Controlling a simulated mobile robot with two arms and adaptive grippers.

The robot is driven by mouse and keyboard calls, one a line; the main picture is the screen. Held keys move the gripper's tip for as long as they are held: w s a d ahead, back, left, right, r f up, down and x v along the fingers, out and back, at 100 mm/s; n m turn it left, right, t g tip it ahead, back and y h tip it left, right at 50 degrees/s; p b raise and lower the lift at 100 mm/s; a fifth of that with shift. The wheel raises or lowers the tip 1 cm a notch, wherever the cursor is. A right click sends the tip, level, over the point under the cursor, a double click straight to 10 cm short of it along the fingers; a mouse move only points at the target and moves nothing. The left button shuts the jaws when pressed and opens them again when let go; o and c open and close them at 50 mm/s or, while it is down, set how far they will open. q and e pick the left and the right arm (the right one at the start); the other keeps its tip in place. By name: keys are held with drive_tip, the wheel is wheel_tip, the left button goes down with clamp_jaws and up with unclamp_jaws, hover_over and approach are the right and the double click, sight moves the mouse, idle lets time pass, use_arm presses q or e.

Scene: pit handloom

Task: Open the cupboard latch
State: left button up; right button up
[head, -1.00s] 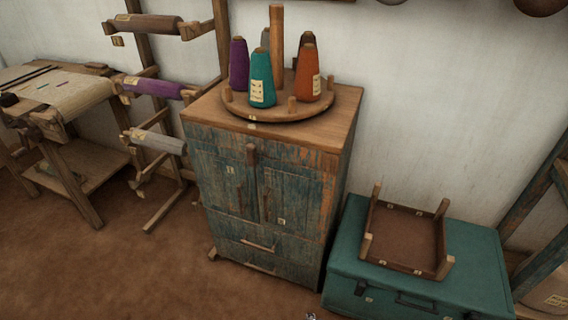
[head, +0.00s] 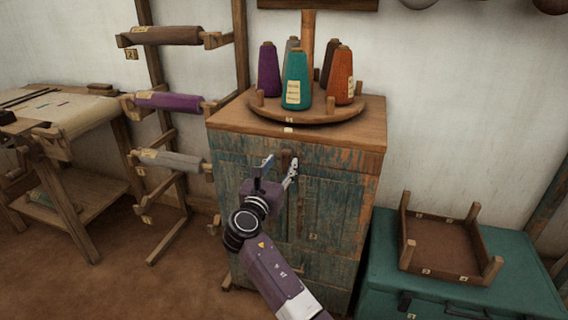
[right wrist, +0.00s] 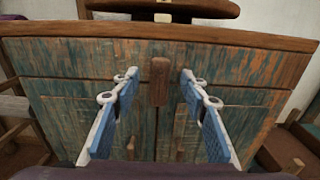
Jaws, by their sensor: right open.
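The cupboard (head: 335,215) is worn blue-green wood with a brown top and two doors. Its latch is a small upright brown wooden block (head: 287,161) at the top of the seam between the doors. In the right wrist view the latch (right wrist: 160,82) stands upright, centred between the fingers. My right gripper (head: 279,170) is open in front of the latch, one finger on each side, with visible gaps between fingers and latch; it also shows in the right wrist view (right wrist: 159,84). My arm hides part of the left door and the drawers. My left gripper is not in view.
A round rack (head: 320,117) with several yarn cones stands on the cupboard. A teal trunk (head: 385,262) bearing an upturned wooden frame (head: 440,241) stands at the right. A rack of rolls (head: 170,100) stands close at the left.

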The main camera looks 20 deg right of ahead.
sight(285, 157)
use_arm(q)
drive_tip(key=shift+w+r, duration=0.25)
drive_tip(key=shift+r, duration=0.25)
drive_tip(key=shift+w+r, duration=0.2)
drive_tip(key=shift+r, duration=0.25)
use_arm(e)
drive_tip(key=shift+x, duration=1.6)
drive_tip(key=shift+c, duration=0.6)
clamp_jaws()
